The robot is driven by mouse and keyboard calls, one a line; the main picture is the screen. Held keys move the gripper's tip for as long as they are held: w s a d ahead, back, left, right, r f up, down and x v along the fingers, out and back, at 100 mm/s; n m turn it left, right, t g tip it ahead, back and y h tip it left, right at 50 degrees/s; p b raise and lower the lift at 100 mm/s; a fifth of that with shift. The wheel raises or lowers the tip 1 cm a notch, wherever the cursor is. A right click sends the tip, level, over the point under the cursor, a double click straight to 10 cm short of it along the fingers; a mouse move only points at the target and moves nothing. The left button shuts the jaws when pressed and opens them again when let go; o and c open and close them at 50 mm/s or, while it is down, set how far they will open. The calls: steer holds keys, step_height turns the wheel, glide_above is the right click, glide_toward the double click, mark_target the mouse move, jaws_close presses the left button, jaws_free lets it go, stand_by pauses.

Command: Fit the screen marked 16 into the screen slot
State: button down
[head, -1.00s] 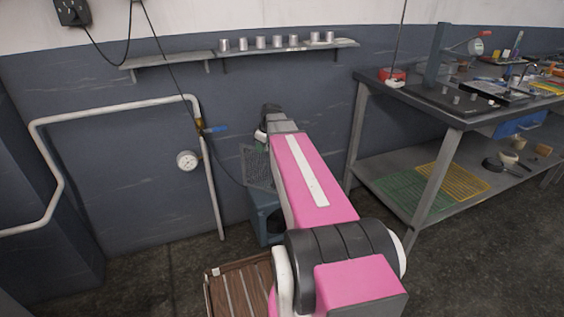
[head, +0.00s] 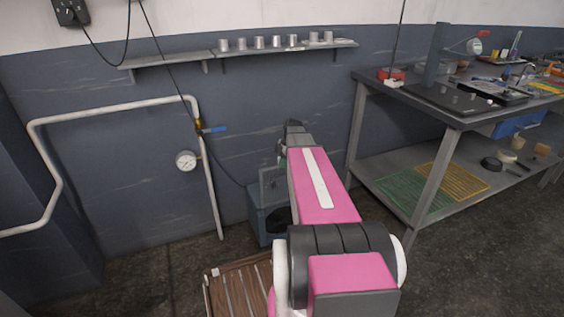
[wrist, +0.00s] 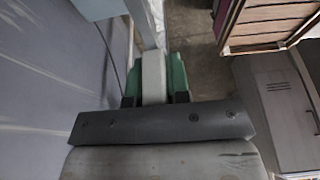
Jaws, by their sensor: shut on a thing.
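My gripper (wrist: 154,82) shows in the wrist view with green finger pads shut on a thin grey piece. This looks like the edge of the screen, which shows in the head view as a grey framed panel (head: 271,184) just left of my pink arm. No number is readable on it. The panel stands upright above or at the back of a blue-grey box (head: 259,222) with a dark opening, on the floor by the wall. I cannot tell whether panel and box touch. My arm hides the gripper in the head view, and I cannot make out the slot.
A brown slatted crate or pallet (head: 238,290) lies in front of the box. A wall shelf (head: 240,53) holds several small cups. A metal workbench (head: 455,113) stands at right, with green and yellow grids below.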

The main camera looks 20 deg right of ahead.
mark_target(282, 181)
steer(key=shift+f, duration=1.7)
steer(key=shift+f, duration=4.05)
stand_by(2.2)
